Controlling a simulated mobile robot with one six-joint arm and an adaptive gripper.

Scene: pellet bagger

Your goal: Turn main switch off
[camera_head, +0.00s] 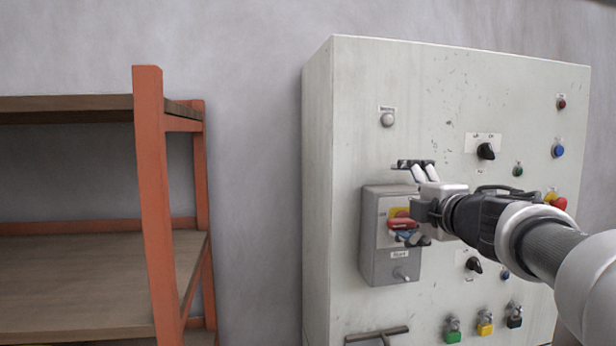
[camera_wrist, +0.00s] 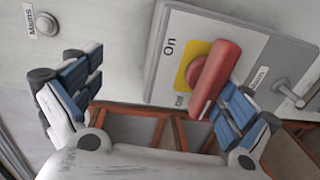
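The main switch is a red rotary handle (camera_head: 402,223) on a yellow plate (camera_head: 398,212), on a grey box on the cabinet front. In the wrist view the red handle (camera_wrist: 217,75) lies slanted across the yellow plate (camera_wrist: 190,68), with "On" printed above it and a smaller label, seemingly "Off", beside it. My gripper (camera_head: 412,203) is in front of the grey box, its fingers spread above and below. In the wrist view my gripper (camera_wrist: 155,90) is open and empty. The right finger is close beside the handle; I cannot tell whether they touch.
A round "Mains" button (camera_wrist: 46,24) sits off to the left in the wrist view. The cabinet (camera_head: 345,120) holds several knobs, buttons and padlocks. An orange-framed shelf (camera_head: 150,200) stands left.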

